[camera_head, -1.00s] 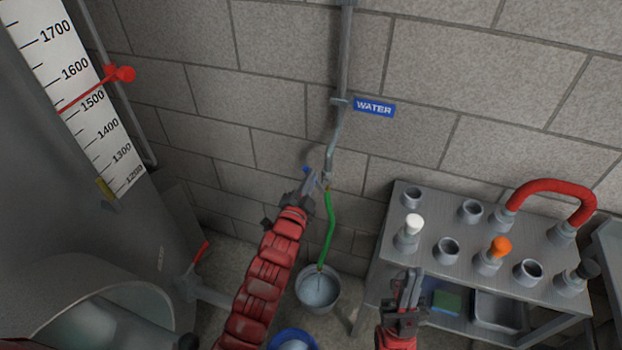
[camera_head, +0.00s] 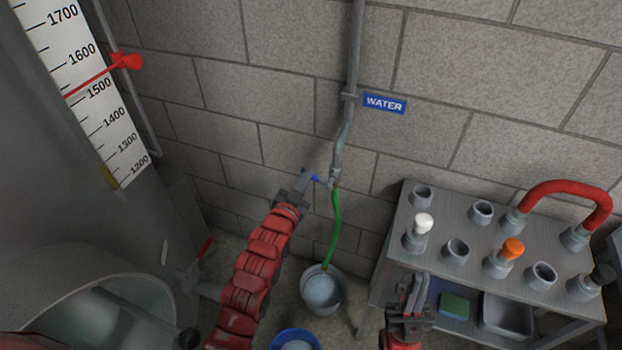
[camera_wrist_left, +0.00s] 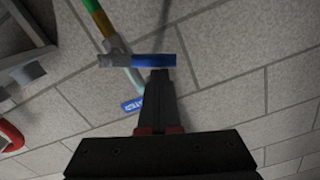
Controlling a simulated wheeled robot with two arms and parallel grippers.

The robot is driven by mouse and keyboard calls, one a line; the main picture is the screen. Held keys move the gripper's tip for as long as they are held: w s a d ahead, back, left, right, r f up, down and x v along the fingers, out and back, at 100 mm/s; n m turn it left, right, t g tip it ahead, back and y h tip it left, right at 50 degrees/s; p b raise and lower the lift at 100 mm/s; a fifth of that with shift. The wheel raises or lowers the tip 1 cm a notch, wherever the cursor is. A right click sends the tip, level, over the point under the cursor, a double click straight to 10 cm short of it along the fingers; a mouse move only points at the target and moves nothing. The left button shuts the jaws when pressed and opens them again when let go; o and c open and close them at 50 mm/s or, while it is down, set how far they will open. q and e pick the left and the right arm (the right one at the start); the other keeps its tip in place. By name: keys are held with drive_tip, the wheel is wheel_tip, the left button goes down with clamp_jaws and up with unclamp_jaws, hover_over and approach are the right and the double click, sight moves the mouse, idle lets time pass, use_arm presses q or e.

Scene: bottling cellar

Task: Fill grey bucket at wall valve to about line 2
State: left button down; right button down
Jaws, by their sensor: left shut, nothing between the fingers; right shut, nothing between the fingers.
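The water valve (camera_head: 334,178) sits on the wall pipe, with a blue handle (camera_head: 316,179) pointing left. In the left wrist view the blue handle (camera_wrist_left: 153,60) lies crosswise to the pipe. A green hose (camera_head: 336,225) hangs from the valve to the grey bucket (camera_head: 337,300) on the floor. Pale water shows inside the bucket; its level lines cannot be read. No stream from the hose end can be made out. My left gripper (camera_head: 307,176) is shut and empty, its tip at the handle; touching or just apart, I cannot tell. My right gripper (camera_head: 419,285) is shut and empty.
A blue bucket (camera_head: 294,339) stands in front of the grey one. A grey rack table (camera_head: 480,245) with bottle stoppers and a red hose (camera_head: 570,188) stands at right. A large tank (camera_head: 70,210) with a scale fills the left. A WATER sign (camera_head: 384,104) is on the wall.

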use_arm(q)
drive_tip(key=shift+w+a+f+n+b, duration=0.1)
drive_tip(key=shift+a+f+n+b, duration=0.2)
drive_tip(key=shift+f+n+b, duration=0.5)
drive_tip(key=shift+w+a+f+n+b, duration=0.1)
drive_tip(key=shift+a+f+n+b, duration=0.35)
drive_tip(key=shift+n, duration=0.65)
drive_tip(key=shift+d, duration=0.15)
drive_tip(key=shift+r, duration=0.15)
wheel_tip(320, 180, up, 4)
drive_tip(key=shift+f+b, duration=0.2)
drive_tip(key=shift+b, duration=0.1)
drive_tip(key=s+d+r+p, duration=0.1)
drive_tip(key=s+p, duration=0.3)
drive_tip(key=s, duration=1.2)
drive_tip(key=shift+d+p, duration=0.15)
drive_tip(key=shift+p, duration=0.2)
drive_tip(key=shift+r, duration=0.1)
